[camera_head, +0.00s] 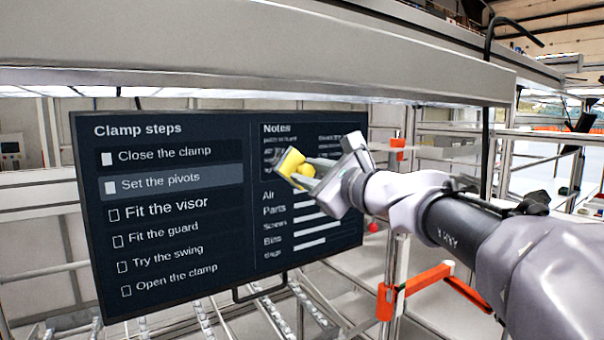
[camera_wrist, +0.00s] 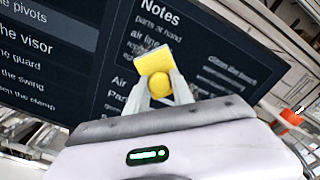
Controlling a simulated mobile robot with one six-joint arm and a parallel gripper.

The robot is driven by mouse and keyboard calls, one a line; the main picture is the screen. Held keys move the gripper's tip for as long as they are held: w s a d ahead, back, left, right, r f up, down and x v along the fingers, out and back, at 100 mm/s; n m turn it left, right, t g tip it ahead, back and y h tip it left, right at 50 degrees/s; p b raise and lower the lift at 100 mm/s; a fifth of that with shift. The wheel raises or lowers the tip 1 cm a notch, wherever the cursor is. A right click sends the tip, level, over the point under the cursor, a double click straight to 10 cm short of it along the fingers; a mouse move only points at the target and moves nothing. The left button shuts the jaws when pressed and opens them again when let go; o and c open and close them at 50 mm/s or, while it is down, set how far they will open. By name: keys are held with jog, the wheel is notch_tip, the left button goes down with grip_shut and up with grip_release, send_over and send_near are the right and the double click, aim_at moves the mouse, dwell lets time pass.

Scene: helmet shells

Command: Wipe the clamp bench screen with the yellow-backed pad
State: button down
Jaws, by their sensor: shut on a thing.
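The clamp bench screen (camera_head: 180,250) is a dark panel in the head view, headed "Clamp steps" on the left and "Notes" on the right. It also fills much of the wrist view (camera_wrist: 70,62). My gripper (camera_head: 303,172) is in front of the screen's right half, shut on the yellow-backed pad (camera_head: 290,162). Grey smudges show beside the pad over the Notes text. I cannot tell whether the pad touches the screen.
A thick grey beam (camera_head: 250,70) runs above the screen. An orange bracket (camera_head: 415,283) on a post stands below my arm at the right. Metal rails and rollers lie below the screen. The space in front of the screen's left half is clear.

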jog(key=shift+w+d+p, duration=0.9)
jog(key=shift+w+d, duration=1.95)
jog(key=shift+d, duration=1.15)
jog(key=shift+s+a+b, duration=0.8)
jog(key=shift+s+a, duration=0.6)
jog(key=shift+a, duration=0.65)
jog(key=shift+s+a+b, duration=0.85)
jog(key=shift+s+a, duration=0.6)
jog(key=shift+a, duration=0.65)
jog(key=shift+s+a+b, duration=0.8)
jog(key=shift+s+a, duration=0.6)
jog(key=shift+a, duration=0.65)
jog(key=shift+d, duration=0.15)
jog(key=shift+s+d+f, duration=0.1)
jog(key=shift+s+d, duration=0.1)
jog(key=shift+s, duration=0.05)
jog(key=shift+b+v, duration=0.75)
jog(key=shift+v, duration=1.8)
